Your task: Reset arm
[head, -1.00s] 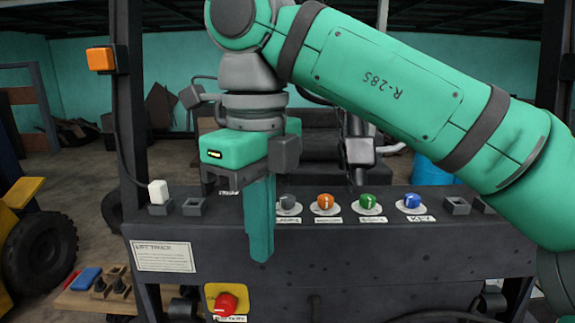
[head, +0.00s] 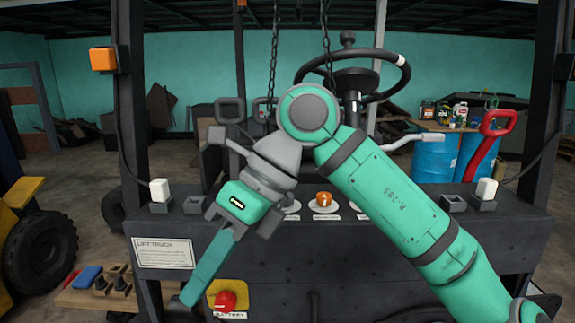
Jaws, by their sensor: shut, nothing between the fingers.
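My gripper (head: 187,300) is in the head view at the lower left, in front of the dark forklift panel. Its long green fingers are shut with nothing between them and point down and to the left. The fingertips are beside the yellow battery plate with the red knob (head: 224,300). I cannot tell whether they touch it. My arm is folded in front of the panel and hides some of its knobs. An orange knob (head: 324,199) shows between the gripper and the arm.
The forklift panel (head: 290,262) spans the view between two dark posts. White switches (head: 159,190) stand near its ends. A steering wheel (head: 352,75), hanging chains and a red lever (head: 490,130) are behind. A wooden board with small parts (head: 100,295) lies at the lower left.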

